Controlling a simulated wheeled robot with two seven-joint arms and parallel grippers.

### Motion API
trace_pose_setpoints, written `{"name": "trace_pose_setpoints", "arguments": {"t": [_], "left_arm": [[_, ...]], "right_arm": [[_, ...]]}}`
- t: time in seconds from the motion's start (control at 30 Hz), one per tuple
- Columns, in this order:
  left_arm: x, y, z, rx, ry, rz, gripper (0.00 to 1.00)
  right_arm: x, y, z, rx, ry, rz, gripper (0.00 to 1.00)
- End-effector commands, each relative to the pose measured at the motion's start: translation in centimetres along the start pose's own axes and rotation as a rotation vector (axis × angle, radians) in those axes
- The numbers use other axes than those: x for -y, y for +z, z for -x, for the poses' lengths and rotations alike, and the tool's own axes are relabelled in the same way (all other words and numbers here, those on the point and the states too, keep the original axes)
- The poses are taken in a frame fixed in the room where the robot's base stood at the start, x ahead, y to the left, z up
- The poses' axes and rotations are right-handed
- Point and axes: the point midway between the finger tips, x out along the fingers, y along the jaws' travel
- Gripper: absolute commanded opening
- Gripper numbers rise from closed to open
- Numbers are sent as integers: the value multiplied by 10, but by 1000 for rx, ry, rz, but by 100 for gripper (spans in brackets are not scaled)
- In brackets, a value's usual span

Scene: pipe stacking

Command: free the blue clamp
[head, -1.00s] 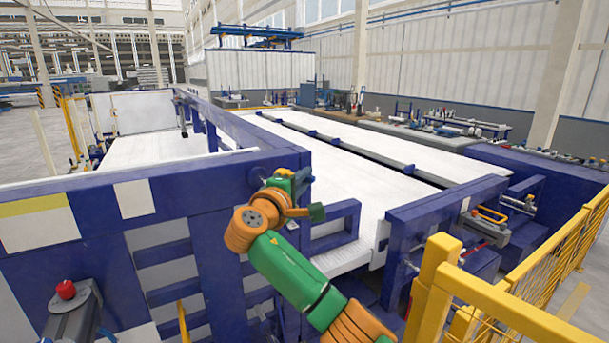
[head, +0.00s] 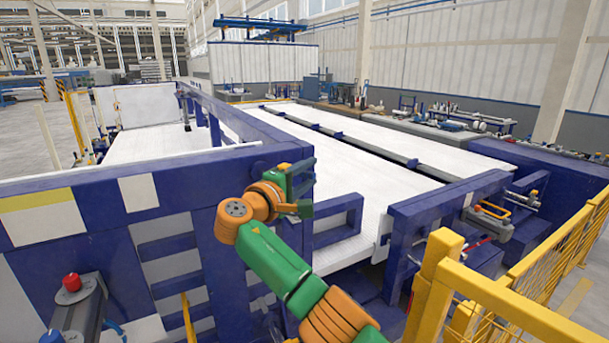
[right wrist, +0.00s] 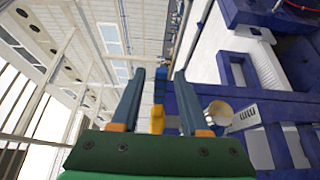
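A blue upright piece with a yellow lower part (right wrist: 158,90), which looks like the blue clamp, shows in the right wrist view. It appears between the two fingers of my right gripper (right wrist: 158,100). The fingers are apart, and I see no contact with it; the depth between them is hard to judge. In the head view my right gripper (head: 301,184) is at the near end of the long blue beam, in front of the white bed. I cannot pick out the clamp there against the blue frame. My left gripper is not in view.
The blue machine frame (head: 185,200) stands close to my right arm on the left. A blue bracket (head: 345,205) is just right of the gripper. A yellow guard rail (head: 490,295) stands at the lower right. The white bed (head: 365,200) behind looks clear.

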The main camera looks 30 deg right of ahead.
Motion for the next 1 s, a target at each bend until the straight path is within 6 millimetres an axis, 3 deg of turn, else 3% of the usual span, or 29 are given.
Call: {"name": "trace_pose_setpoints", "arguments": {"t": [0.27,0.5,0.6,0.9,1.0], "left_arm": [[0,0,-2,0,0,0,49],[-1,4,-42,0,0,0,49],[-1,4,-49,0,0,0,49],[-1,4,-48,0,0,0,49],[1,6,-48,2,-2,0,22]], "right_arm": [[1,-1,2,-3,0,-1,46],[9,0,46,-6,-1,-6,46],[6,1,62,-4,-1,-5,46],[0,2,69,0,-2,-1,46],[4,1,68,-4,-7,3,46]]}}
